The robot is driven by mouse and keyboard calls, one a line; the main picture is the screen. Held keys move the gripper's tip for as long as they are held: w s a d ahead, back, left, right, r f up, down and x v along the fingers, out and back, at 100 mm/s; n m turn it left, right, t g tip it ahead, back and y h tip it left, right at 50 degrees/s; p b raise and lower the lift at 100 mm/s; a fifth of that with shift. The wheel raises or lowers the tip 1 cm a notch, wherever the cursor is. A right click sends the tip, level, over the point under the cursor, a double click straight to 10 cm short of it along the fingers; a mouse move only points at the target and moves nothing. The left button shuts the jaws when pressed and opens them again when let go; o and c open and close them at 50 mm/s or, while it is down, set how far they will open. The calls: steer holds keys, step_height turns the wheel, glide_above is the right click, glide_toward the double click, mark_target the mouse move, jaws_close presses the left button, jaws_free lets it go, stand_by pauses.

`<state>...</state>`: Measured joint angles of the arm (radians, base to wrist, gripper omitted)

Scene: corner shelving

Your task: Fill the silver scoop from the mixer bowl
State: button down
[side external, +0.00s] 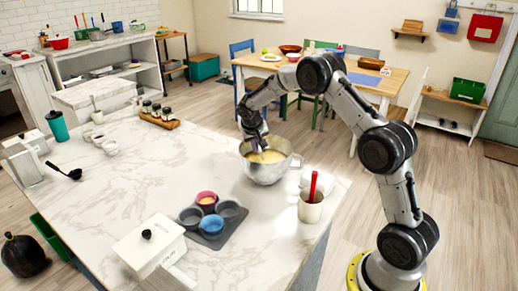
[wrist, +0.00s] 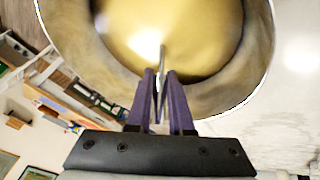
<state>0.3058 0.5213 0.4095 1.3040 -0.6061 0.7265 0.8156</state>
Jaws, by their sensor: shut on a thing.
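The silver mixer bowl (side external: 268,175) stands on the marble counter near its right side and holds pale yellow batter (side external: 268,157). My gripper (side external: 256,145) reaches down into the bowl's mouth from above. In the wrist view its two purple fingers (wrist: 162,78) are shut on a thin silver handle, which I take as the silver scoop (wrist: 162,58). The handle points into the bowl (wrist: 258,75), toward the batter (wrist: 165,28). The scoop's cup is not clearly visible, so I cannot tell whether it is in the batter or holds any.
A muffin tray (side external: 212,236) with coloured cups lies in front of the bowl. A white crock (side external: 311,207) with a red-handled tool stands to the right. A white lidded box (side external: 150,255) is at the front. The counter's middle (side external: 150,175) is clear.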

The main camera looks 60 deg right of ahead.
steer(key=shift+r, duration=5.6)
steer(key=shift+r, duration=0.1)
